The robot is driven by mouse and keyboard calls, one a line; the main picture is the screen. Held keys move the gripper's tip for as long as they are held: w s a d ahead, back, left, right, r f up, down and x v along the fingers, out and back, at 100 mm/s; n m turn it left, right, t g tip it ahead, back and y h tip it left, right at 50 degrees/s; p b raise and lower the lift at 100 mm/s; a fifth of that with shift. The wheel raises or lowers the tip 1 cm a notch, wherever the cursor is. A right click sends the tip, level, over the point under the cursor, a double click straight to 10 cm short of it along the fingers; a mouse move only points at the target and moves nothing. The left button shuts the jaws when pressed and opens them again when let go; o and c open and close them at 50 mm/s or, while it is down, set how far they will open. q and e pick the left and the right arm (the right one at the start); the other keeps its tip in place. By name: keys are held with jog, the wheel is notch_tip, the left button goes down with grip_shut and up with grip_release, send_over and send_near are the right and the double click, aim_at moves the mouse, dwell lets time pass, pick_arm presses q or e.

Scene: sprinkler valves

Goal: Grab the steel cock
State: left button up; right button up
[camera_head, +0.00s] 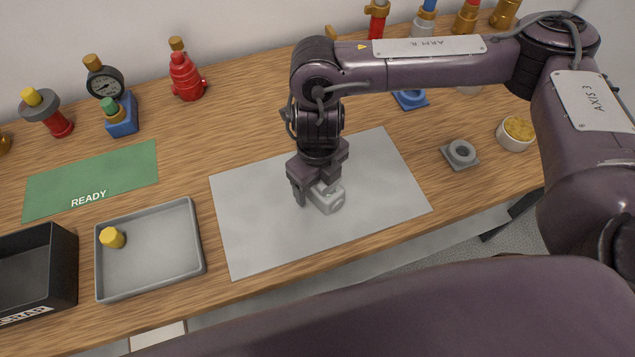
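A light grey metal fitting, which looks like the steel cock (329,198), lies on the grey mat (375,190) near its middle. My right gripper (315,185) points down over it. One finger shows at the left of the fitting; the other finger is mostly hidden, so I cannot tell whether the fingers touch it. The gripper body covers the fitting's upper end. My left gripper is not in view.
A grey tray (160,245) with a yellow cap (112,238), a black scrap bin (60,265) and a green READY mat (60,190) are at left. Red valves and a gauge (105,83) stand behind. A grey square fitting (460,154) and white bowl (516,138) are at right.

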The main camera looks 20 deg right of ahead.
jog(key=shift+c, duration=0.3)
jog(key=c, duration=1.4)
jog(key=shift+w+r, duration=0.1)
grip_shut()
jog(key=shift+r, duration=0.1)
